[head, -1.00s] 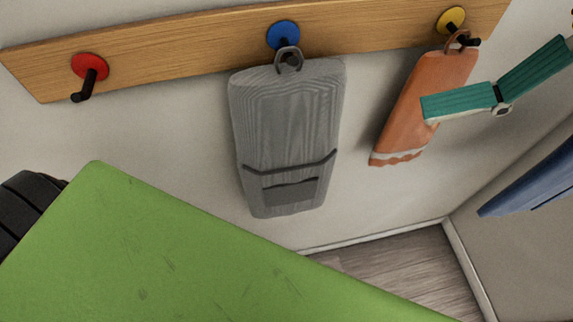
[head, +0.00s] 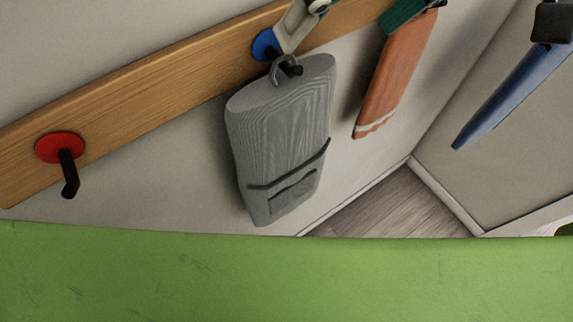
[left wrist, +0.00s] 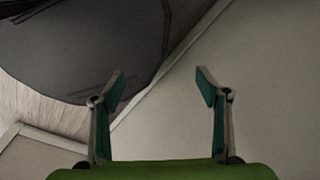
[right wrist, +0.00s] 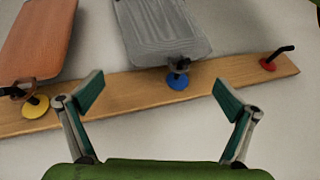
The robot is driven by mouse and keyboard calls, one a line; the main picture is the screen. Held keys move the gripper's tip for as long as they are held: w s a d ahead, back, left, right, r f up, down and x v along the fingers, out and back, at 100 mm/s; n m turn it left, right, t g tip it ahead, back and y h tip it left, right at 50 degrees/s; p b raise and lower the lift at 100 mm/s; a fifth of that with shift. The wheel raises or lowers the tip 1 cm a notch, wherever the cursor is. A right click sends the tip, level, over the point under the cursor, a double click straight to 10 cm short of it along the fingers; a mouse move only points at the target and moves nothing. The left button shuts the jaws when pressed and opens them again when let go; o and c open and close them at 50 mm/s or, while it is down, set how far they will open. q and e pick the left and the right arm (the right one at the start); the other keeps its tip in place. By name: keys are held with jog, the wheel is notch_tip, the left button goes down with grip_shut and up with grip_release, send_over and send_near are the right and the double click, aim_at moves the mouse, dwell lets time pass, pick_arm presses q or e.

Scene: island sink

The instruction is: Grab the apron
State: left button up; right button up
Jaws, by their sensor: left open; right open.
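The grey apron (head: 280,130), with a dark-trimmed pocket, hangs by its loop from the blue hook (head: 266,45) on the wooden rail. It also shows in the right wrist view (right wrist: 165,30), its lower part out of frame. My left gripper (left wrist: 160,85) is open and empty in the left wrist view.
An orange cloth (head: 395,85) hangs to the right of the apron. A red hook (head: 62,150) on the left is empty. A blue item (head: 510,95) hangs at the right wall. A large dark grey shape (left wrist: 90,50), unclear, is near my left gripper.

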aim_at(303, 65)
jog(key=p+x, duration=0.1)
jog(key=x, duration=0.1)
jog(key=a+x, duration=0.1)
jog(key=x, duration=0.1)
jog(key=shift+a+p, duration=0.1)
jog(key=shift+p, duration=0.25)
jog(key=p+x, duration=0.1)
jog(key=x, duration=0.2)
jog(key=shift+w+f, duration=0.1)
jog(key=shift+f, duration=0.2)
jog(key=c, duration=1.6)
pick_arm(q)
jog(key=a+r, duration=0.1)
jog(key=r, duration=0.2)
jog(key=shift+a, duration=0.35)
pick_arm(e)
jog(key=shift+c, duration=1.2)
pick_arm(q)
jog(key=shift+f, duration=0.15)
pick_arm(e)
jog(key=shift+r, duration=0.1)
